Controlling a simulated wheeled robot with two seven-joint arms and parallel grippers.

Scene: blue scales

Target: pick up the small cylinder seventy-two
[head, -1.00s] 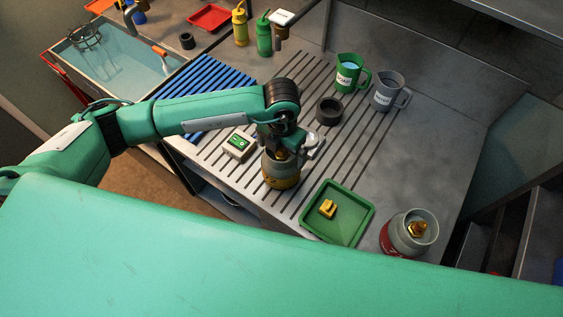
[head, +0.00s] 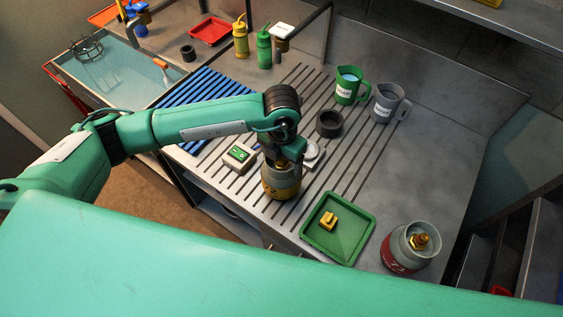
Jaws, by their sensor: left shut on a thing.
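A small grey cylinder with a yellow lower band (head: 281,181) stands upright, or nearly so, on the slotted worktop in the middle of the head view. My left gripper (head: 283,161) is over its top and shut on its brass-coloured valve; the fingers are partly hidden by the wrist. I cannot tell whether its base touches the worktop. A second small cylinder, grey above and red below (head: 408,247), stands at the right front with its brass valve clear. My right gripper is not in view.
A small white device with a green face (head: 239,156) is left of my gripper. A black ring (head: 329,123), green mug (head: 349,87) and grey mug (head: 388,104) stand behind.

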